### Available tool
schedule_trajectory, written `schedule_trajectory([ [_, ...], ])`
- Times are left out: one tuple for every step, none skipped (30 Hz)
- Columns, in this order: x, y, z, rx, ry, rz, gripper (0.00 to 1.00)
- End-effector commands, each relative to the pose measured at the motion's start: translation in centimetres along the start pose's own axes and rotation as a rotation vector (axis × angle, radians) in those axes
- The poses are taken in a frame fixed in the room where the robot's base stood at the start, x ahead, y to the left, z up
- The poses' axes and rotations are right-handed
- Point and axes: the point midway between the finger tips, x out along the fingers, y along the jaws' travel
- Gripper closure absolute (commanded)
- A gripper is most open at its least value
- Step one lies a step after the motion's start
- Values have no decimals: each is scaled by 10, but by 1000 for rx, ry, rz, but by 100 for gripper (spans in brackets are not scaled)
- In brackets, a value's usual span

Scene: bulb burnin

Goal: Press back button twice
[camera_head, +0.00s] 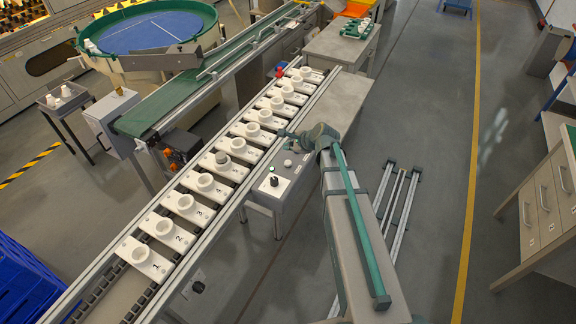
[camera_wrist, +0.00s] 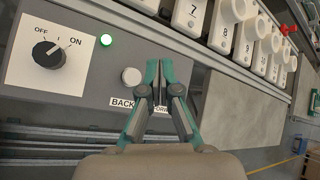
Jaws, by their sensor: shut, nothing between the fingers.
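The control panel (camera_head: 262,200) sits beside the numbered line. In the wrist view, a round white button (camera_wrist: 131,77) stands above the label BACK (camera_wrist: 121,103). A second label beside it, partly covered by my fingers, seems to read FORW. Any button above that label is hidden. My gripper (camera_wrist: 166,66) is shut and empty, with its fingertips just right of the white button in the picture. I cannot tell its height above the panel. In the head view my gripper (camera_head: 287,134) is over the panel's far end.
The conveyor of numbered white holders (camera_head: 185,204) runs along the panel's left side. Open floor (camera_head: 430,150) lies to the right.

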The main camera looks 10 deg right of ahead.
Motion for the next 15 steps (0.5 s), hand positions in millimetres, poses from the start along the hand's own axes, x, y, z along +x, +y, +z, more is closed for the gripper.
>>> schedule_trajectory([
  [9,6,-6,0,0,0,100],
  [12,8,-8,0,0,0,100],
  [15,11,-11,0,0,0,100],
  [18,13,-13,0,0,0,100],
  [21,15,-15,0,0,0,100],
  [24,17,-17,0,0,0,100],
  [26,18,-19,0,0,0,100],
  [28,20,-20,0,0,1,100],
  [30,22,-22,0,0,1,100],
  [32,23,-23,0,0,1,100],
  [34,24,-24,0,-1,1,100],
  [35,26,-25,0,-1,1,100],
  [36,26,-26,0,-1,1,100],
  [37,27,-26,0,-1,1,100],
  [37,27,-27,0,-1,0,100],
])
